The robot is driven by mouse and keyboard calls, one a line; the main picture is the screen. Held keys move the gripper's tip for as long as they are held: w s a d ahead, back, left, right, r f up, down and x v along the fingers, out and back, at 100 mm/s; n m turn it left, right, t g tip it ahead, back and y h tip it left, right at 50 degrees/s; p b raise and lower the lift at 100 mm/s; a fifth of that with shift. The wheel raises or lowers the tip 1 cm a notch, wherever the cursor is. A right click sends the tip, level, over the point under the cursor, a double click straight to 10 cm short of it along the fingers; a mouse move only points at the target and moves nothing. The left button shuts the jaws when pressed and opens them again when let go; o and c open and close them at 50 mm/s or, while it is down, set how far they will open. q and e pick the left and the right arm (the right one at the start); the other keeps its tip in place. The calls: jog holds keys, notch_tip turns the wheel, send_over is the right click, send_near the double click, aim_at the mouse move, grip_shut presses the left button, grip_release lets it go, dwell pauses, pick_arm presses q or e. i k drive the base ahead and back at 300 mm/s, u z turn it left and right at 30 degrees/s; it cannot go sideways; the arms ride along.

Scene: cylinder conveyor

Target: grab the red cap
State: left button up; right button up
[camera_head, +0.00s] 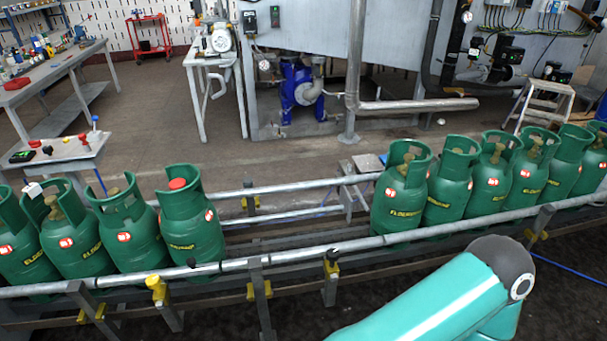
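A red cap (178,184) sits on top of a green gas cylinder (192,231), inside its collar. This cylinder stands on the conveyor at the right end of the left group. The neighbouring cylinders show brassy valves without a red cap where I can see their tops. My teal arm comes in at the lower right, well apart from the red cap. Neither of my grippers is in view.
A conveyor with metal rails (290,257) crosses the view. Several more green cylinders (402,203) stand on its right part, with a gap in the middle. A small control panel (57,150) stands behind the left group. Workbenches stand farther back.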

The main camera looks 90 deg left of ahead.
aim_at(176, 184)
jog(key=z, duration=0.45)
jog(key=i, duration=0.25)
jog(key=u, duration=2.75)
jog(key=i, duration=0.3)
jog(key=u, duration=1.95)
jog(key=k, duration=0.6)
jog(key=u, duration=0.45)
jog(key=i, duration=1.65)
jog(key=z, duration=0.4)
